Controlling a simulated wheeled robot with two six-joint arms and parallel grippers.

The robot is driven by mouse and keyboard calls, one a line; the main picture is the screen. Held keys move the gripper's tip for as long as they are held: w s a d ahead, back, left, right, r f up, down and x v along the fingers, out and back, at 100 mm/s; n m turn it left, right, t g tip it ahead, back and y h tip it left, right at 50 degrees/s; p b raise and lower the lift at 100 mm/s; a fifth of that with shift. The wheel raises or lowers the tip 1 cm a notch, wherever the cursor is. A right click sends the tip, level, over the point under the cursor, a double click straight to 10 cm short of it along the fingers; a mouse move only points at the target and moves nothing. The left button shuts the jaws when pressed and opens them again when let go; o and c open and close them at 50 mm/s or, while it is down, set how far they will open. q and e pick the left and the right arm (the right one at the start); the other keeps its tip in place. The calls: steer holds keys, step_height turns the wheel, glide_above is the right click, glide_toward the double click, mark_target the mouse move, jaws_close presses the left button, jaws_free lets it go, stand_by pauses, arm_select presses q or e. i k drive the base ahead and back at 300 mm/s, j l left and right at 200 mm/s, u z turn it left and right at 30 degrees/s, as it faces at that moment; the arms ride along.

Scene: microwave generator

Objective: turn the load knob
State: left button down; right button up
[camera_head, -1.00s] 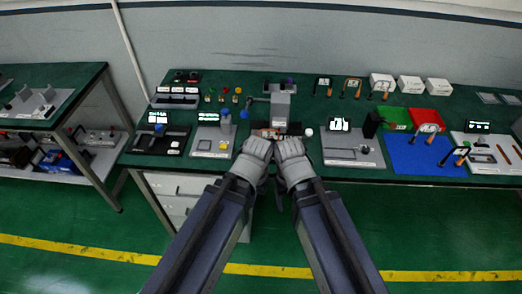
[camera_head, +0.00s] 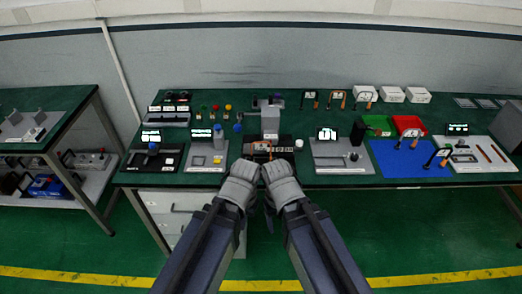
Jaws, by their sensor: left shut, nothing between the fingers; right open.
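A low black unit (camera_head: 284,153) with a pale round knob (camera_head: 299,144) at its right end sits at the bench's front middle. No label is readable, so I cannot tell whether this is the load knob. My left gripper (camera_head: 244,171) is shut and empty just in front of the bench edge, below the unit in the picture. My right gripper (camera_head: 278,172) is open and empty close beside it, also in front of the unit. Neither visibly touches the knob. Their fingertips are mostly hidden behind the grey gripper bodies.
A grey block (camera_head: 270,121) stands behind the black unit. To the right are a grey panel with a display (camera_head: 340,158), a blue mat (camera_head: 390,166) and a red tray (camera_head: 407,124). Left are two small display units. The green floor (camera_head: 400,240) before the bench is clear.

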mark_target(355, 157)
steer(key=i+l, duration=0.4)
steer(key=l, duration=0.15)
steer(key=i+l, duration=0.45)
steer(key=l+z, duration=0.05)
steer(key=l, duration=0.1)
